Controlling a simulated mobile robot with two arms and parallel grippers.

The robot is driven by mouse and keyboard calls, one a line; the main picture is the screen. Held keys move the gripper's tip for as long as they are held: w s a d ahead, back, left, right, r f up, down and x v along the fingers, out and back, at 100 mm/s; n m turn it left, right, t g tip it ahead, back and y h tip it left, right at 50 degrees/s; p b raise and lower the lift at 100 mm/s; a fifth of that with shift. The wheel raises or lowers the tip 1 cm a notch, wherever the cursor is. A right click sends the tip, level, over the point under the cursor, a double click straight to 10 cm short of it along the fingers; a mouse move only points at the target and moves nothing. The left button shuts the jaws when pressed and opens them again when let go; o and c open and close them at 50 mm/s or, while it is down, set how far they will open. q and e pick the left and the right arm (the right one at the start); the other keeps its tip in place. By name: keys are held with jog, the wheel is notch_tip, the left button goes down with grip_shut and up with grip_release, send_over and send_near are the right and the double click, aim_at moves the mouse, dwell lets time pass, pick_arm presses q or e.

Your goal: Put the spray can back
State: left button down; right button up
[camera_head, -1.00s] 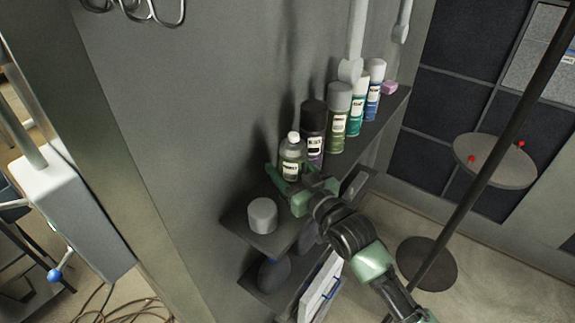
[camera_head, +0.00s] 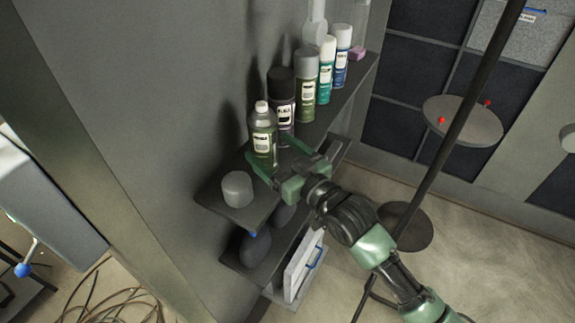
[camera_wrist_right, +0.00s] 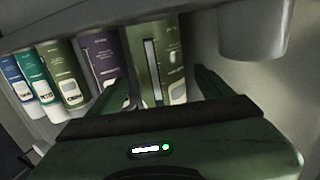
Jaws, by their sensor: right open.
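An olive-green bottle-shaped can (camera_head: 263,135) with a pale cap stands upright on the dark upper shelf (camera_head: 240,212), at the near end of a row of cans. My right gripper (camera_head: 268,152) is open, with one finger on each side of the can's lower part. In the right wrist view, which appears upside down, the olive can (camera_wrist_right: 155,60) stands between the two spread fingers (camera_wrist_right: 158,85). I cannot tell whether either finger touches it. Which can the task means is not marked. My left gripper is not in view.
A purple-black can (camera_head: 282,100), a green can (camera_head: 304,82), a teal can (camera_head: 326,72) and a blue can (camera_head: 341,58) stand farther along the shelf. A grey cylinder (camera_head: 237,189) is at the near end. A dark pole (camera_head: 455,140) and a round table (camera_head: 465,122) stand right.

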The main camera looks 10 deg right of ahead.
jog(key=b+v, duration=0.1)
jog(key=v, duration=0.5)
jog(key=shift+s, duration=0.2)
